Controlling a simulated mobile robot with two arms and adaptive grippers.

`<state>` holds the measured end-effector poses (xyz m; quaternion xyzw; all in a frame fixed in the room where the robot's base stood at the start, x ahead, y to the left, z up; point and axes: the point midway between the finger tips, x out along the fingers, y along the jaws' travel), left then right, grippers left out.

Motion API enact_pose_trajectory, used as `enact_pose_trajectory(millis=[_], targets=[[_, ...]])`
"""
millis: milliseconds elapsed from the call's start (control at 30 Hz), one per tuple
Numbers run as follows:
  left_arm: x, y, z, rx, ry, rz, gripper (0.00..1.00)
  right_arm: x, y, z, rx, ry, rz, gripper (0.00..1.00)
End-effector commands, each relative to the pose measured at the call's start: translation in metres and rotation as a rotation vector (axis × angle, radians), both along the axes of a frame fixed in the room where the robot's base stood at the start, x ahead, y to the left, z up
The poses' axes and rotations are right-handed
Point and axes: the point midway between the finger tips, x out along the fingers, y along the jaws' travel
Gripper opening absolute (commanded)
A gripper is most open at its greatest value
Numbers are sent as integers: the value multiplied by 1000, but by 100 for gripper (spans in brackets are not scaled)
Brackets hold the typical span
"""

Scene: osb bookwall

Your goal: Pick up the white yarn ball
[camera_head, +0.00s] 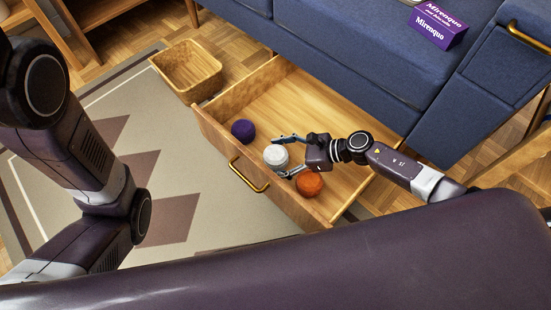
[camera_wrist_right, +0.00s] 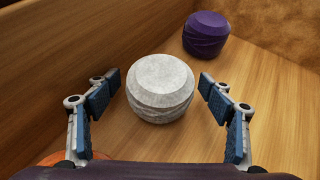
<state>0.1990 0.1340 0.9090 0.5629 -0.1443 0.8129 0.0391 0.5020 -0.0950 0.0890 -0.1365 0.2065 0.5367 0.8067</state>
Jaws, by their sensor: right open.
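The white yarn ball (camera_head: 276,157) sits on the floor of the open wooden drawer (camera_head: 325,115), between a purple ball and an orange ball. My right gripper (camera_head: 287,156) reaches in from the right, low in the drawer, with its fingers near the white ball. In the right wrist view the white ball (camera_wrist_right: 160,87) lies ahead, centred between the two open fingertips (camera_wrist_right: 160,91), with a gap showing on each side. My left arm shows at the left of the head view, but its gripper is out of view.
The purple ball (camera_head: 243,130) lies beyond the white one, and the orange ball (camera_head: 309,183) lies close to my right gripper. The drawer's front panel (camera_head: 225,150) has a brass handle (camera_head: 248,175). A wicker basket (camera_head: 187,72) stands outside. A purple box (camera_head: 437,25) rests on the blue sofa (camera_head: 370,55).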

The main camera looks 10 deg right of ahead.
Motion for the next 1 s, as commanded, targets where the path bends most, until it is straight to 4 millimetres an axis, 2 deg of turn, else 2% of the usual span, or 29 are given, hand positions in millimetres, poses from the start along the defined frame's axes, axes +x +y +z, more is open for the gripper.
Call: enact_pose_trajectory(millis=[133,533,833,1000], targets=[[0,0,1,0,0,0,40,0,0,1,0,0,0,73],[0,0,1,1,-1,0,40,0,-1,1,0,0,0,29],[0,0,2,1,-1,0,40,0,-1,3,0,0,0,29],[0,0,10,0,-1,-1,40,0,-1,15,-1,-2,1,29]])
